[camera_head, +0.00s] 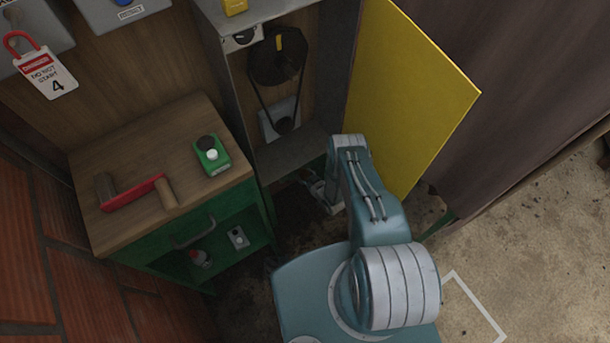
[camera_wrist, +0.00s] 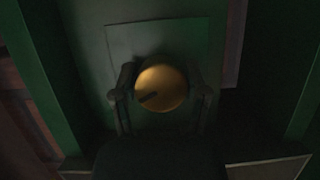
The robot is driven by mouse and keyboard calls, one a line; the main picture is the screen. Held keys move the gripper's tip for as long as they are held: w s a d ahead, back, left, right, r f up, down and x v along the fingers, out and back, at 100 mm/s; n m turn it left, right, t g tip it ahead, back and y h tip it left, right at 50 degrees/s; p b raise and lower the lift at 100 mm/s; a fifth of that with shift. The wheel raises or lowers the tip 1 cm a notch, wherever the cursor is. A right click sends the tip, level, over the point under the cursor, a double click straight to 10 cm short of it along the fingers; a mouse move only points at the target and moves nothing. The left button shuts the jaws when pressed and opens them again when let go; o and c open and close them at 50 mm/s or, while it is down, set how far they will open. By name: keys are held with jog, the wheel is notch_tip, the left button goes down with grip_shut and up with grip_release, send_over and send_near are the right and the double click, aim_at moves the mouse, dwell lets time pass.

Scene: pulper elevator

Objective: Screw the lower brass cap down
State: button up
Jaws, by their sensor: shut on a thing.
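The lower brass cap (camera_wrist: 165,86) shows in the wrist view as a round gold disc with a short dark mark at its lower left. It sits in front of a green panel (camera_wrist: 180,38). My gripper (camera_wrist: 162,96) has one dark finger on each side of the cap and is shut on it. In the head view my gripper (camera_head: 322,190) is low under the grey cabinet, mostly hidden by my arm, and the cap cannot be seen there. The wrist view is dark, so the cap's thread and seat are not visible.
A yellow door (camera_head: 410,90) stands open right of the grey cabinet (camera_head: 228,75), which holds a belt and pulley (camera_head: 278,55). A green workbench (camera_head: 150,225) on the left carries a red-handled tool (camera_head: 135,193) and a green box (camera_head: 211,156). Open floor (camera_head: 510,235) lies at right.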

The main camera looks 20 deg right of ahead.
jog(key=m+y, duration=0.2)
jog(key=m, duration=0.1)
jog(key=shift+w, duration=0.15)
jog(key=m+y, duration=0.2)
jog(key=m, duration=0.1)
jog(key=shift+r+g, duration=0.1)
jog(key=shift+g, duration=0.2)
jog(key=shift+w+d, duration=0.1)
dwell(0.4)
jog(key=o, duration=1)
jog(key=shift+o, duration=0.7)
